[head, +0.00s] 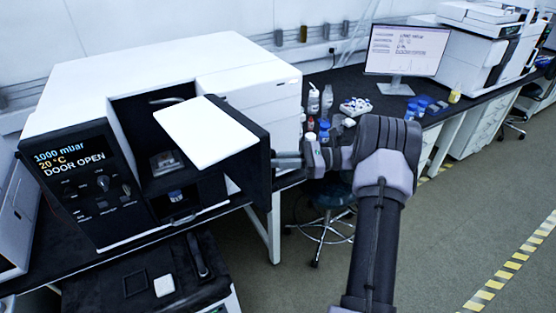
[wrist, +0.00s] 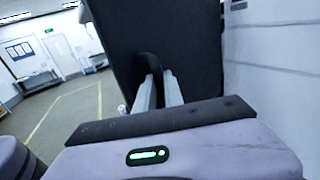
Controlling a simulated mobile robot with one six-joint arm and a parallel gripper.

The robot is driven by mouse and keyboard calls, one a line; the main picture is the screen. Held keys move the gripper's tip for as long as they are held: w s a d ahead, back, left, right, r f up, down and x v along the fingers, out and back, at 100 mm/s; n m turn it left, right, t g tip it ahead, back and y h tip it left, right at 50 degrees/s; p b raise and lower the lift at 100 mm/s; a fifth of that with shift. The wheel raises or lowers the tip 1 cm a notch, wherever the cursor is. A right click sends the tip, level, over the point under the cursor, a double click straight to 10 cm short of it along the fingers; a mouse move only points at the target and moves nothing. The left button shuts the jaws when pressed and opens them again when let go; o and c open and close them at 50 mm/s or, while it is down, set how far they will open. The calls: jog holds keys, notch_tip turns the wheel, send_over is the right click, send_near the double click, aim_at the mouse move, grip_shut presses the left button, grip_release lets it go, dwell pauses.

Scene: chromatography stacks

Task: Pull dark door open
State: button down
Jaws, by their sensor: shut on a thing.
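The dark door (head: 252,128) of the white instrument (head: 110,85) stands swung out from its opening, with a flat white panel (head: 205,132) on its upper side. In the wrist view the dark door (wrist: 150,40) fills the upper middle. My gripper (head: 277,160) reaches it from the right in the head view. The display (head: 70,163) reads "DOOR OPEN".
Inside the opening sits a small vial (head: 175,194) on a lower shelf. Bottles (head: 314,98) and a monitor (head: 408,50) stand on the bench to the right. A stool (head: 325,225) is below the bench. The floor to the right is free.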

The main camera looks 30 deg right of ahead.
jog(key=shift+a, duration=0.1)
jog(key=c, duration=1.8)
grip_release()
jog(key=shift+f, duration=0.1)
jog(key=shift+c, duration=0.2)
jog(key=o, duration=0.4)
jog(key=shift+w+a+f, duration=0.1)
jog(key=shift+w+f, duration=0.05)
jog(key=shift+w, duration=0.25)
jog(key=shift+s, duration=0.2)
jog(key=p+v, duration=0.2)
jog(key=v, duration=1.5)
jog(key=shift+s+d, duration=0.1)
jog(key=shift+d, duration=0.2)
